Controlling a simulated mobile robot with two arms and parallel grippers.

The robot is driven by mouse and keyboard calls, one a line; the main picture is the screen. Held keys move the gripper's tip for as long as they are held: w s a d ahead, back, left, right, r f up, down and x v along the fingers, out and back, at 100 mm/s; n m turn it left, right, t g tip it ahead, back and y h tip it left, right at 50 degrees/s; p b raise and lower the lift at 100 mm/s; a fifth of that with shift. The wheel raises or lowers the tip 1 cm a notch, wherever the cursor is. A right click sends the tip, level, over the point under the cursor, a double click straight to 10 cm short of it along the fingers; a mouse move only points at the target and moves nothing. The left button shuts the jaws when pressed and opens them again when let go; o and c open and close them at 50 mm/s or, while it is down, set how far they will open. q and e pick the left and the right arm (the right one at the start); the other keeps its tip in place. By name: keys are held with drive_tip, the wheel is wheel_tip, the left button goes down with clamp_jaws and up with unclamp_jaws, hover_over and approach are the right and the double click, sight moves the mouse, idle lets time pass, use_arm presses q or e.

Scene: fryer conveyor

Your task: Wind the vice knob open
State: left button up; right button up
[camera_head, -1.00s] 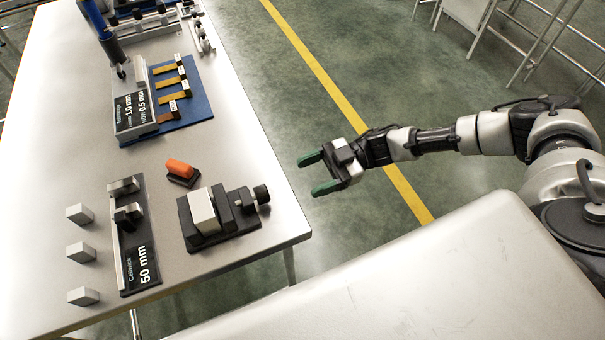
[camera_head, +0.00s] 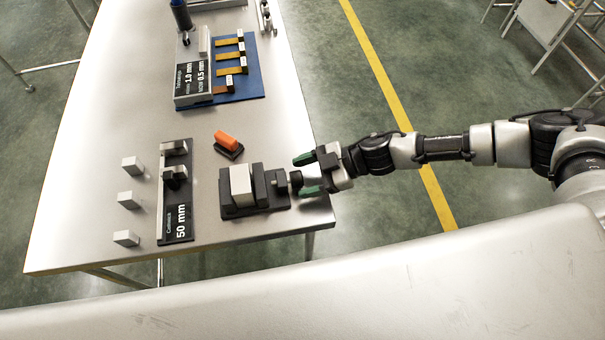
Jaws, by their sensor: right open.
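The vice (camera_head: 262,203) is a dark block with a base plate on the right part of the metal table, with a light grey block (camera_head: 241,186) in its jaws. Its dark knob (camera_head: 295,180) sticks out to the right on a short screw. My right gripper (camera_head: 305,175) is open, its two green-tipped fingers pointing left. The fingertips lie on the far and near sides of the knob in the picture. I cannot tell whether they touch it. My left gripper is not in view.
A black caliper board marked 50 mm (camera_head: 177,222) lies left of the vice, with three grey blocks (camera_head: 128,200) beside it. An orange piece on a dark base (camera_head: 227,141) and a blue mat (camera_head: 250,87) with gauges lie farther back. The table's right edge is close.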

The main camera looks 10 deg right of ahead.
drive_tip(key=shift+a+f, duration=0.15)
drive_tip(key=shift+a, duration=0.25)
drive_tip(key=shift+c, duration=0.3)
drive_tip(key=c, duration=0.9)
drive_tip(key=shift+o, duration=0.2)
drive_tip(key=shift+s+n+t+p, duration=0.1)
drive_tip(key=shift+n+t+p, duration=0.3)
drive_tip(key=shift+n, duration=0.1)
drive_tip(key=shift+n+t, duration=0.7)
drive_tip(key=shift+n, duration=0.3)
drive_tip(key=o, duration=0.9)
drive_tip(key=shift+f, duration=0.1)
